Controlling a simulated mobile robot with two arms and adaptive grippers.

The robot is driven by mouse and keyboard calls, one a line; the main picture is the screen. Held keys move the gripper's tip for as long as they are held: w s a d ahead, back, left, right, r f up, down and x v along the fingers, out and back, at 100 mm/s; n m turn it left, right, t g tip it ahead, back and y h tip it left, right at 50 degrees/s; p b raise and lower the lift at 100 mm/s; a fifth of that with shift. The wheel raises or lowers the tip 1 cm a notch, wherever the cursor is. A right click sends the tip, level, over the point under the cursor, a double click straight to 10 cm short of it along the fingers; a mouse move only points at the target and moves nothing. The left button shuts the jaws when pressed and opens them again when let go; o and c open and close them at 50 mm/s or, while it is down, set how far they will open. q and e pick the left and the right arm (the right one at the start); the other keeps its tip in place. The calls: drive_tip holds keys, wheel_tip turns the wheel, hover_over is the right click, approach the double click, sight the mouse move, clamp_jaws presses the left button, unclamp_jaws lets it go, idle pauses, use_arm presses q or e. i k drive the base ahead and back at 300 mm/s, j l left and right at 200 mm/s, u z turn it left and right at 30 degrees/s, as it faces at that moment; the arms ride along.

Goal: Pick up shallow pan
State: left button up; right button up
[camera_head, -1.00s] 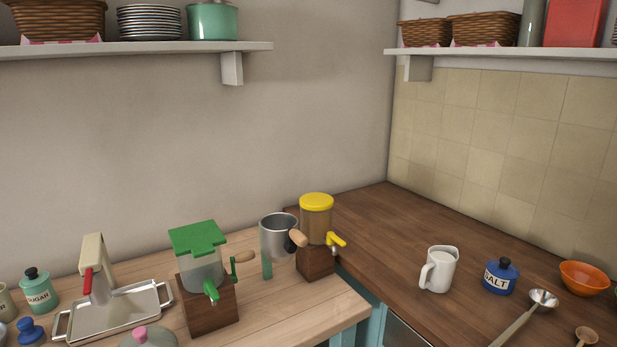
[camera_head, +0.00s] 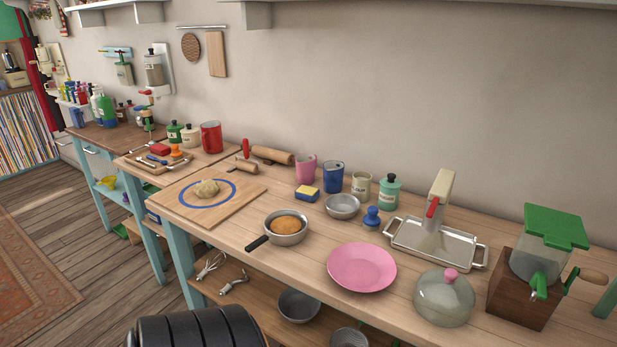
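A small grey metal pan (camera_head: 298,238) with a black handle sits on the wooden counter in the head view. A round brown food item (camera_head: 285,223) lies in it, and the handle points to the front left. On the shelf below the counter are a round metal vessel (camera_head: 298,306) and a perforated one (camera_head: 348,339), partly cut by the frame edge. I cannot tell which of these is the shallow pan. Neither of my grippers is in view.
A pink plate (camera_head: 361,267) and a glass dome (camera_head: 444,298) stand right of the pan. A metal tray (camera_head: 437,243) and green-lidded dispenser (camera_head: 540,250) stand right. Wooden floor (camera_head: 95,245) is open at left.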

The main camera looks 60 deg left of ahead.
sight(294, 239)
drive_tip(key=u, duration=2.15)
